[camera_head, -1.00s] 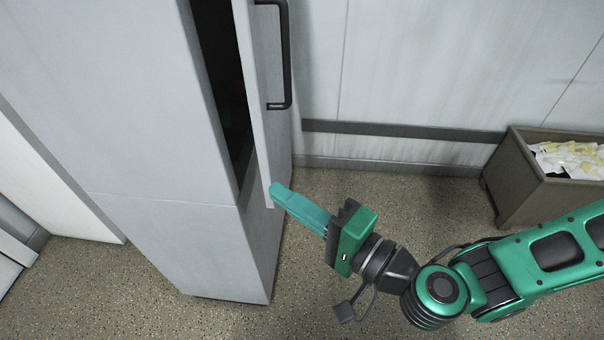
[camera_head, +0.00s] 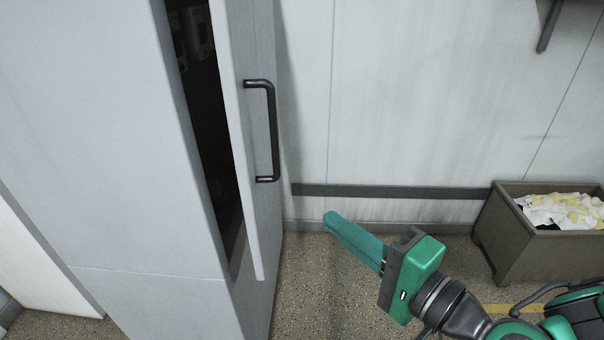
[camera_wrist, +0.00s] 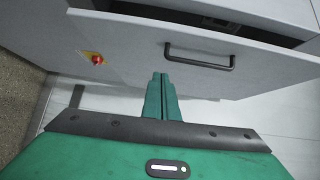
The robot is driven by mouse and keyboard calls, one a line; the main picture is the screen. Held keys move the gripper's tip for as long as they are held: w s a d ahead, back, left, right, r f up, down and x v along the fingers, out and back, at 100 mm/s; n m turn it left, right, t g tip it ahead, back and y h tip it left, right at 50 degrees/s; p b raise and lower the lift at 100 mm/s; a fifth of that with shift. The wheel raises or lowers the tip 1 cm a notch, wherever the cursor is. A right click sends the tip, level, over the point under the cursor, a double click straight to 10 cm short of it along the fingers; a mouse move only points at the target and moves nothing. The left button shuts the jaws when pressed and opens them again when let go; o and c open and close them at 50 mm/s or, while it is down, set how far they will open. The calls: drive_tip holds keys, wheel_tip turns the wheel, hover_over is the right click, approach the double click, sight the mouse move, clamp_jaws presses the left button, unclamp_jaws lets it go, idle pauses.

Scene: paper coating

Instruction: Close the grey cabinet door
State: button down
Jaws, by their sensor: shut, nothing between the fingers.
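The grey cabinet (camera_head: 130,150) stands at the left in the head view. Its upper door (camera_head: 262,130) is ajar, with a dark gap between door and body. A black bar handle (camera_head: 272,130) is on the door's outer face. My gripper (camera_head: 328,218) is shut and empty, to the right of the door's lower end and apart from it. In the wrist view the shut fingers (camera_wrist: 160,78) point toward the door face (camera_wrist: 130,45), below the handle (camera_wrist: 200,60). I cannot tell the exact distance there.
A brown bin (camera_head: 535,250) with crumpled white and yellow paper (camera_head: 560,210) stands at the right by the wall. A dark rail (camera_head: 390,191) runs along the wall. Speckled floor between cabinet and bin is clear. A red knob on a yellow plate (camera_wrist: 97,60) shows in the wrist view.

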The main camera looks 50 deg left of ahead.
wheel_tip(320, 180, up, 4)
drive_tip(key=w+d, duration=0.1)
drive_tip(key=w, duration=0.1)
drive_tip(key=s+a, duration=0.1)
drive_tip(key=a, duration=1.1)
drive_tip(key=shift+a+f+m+t, duration=0.25)
drive_tip(key=shift+a+m+t, duration=0.1)
drive_tip(key=shift+m+t, duration=0.05)
